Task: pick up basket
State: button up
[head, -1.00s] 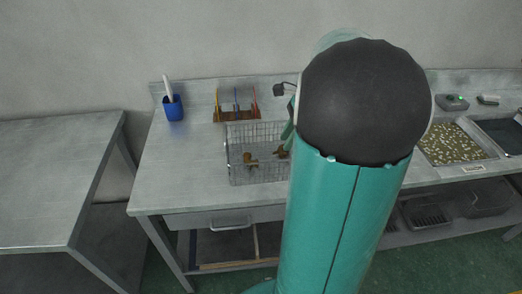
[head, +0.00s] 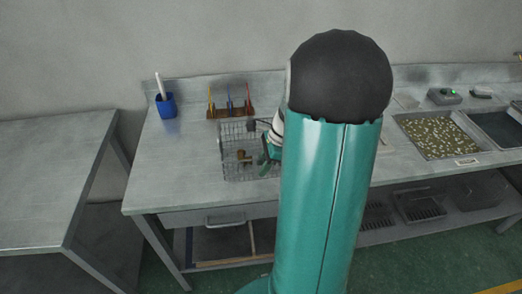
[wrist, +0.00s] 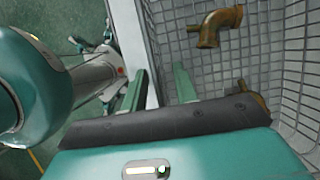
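The wire mesh basket (head: 232,172) stands on the grey workbench, with brown pipe-like pieces inside. In the wrist view the basket (wrist: 282,60) fills the right side, and a curved brown piece (wrist: 217,25) lies in it. My gripper (wrist: 160,70) is open, with a clear gap between its two green fingers. One finger is over the inside of the basket and the other is on the outer side of its wall. I cannot tell whether either finger touches the mesh. In the head view my arm hides the basket's right part.
A blue cup (head: 166,105) with a white stick stands to the left of the basket. A rack (head: 231,112) with coloured tools is behind it. A tray of pale pieces (head: 440,134) is at right. The bench's left part is clear.

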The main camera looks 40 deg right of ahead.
jog(key=shift+c, duration=0.2)
grip_shut()
jog(key=shift+r, duration=0.1)
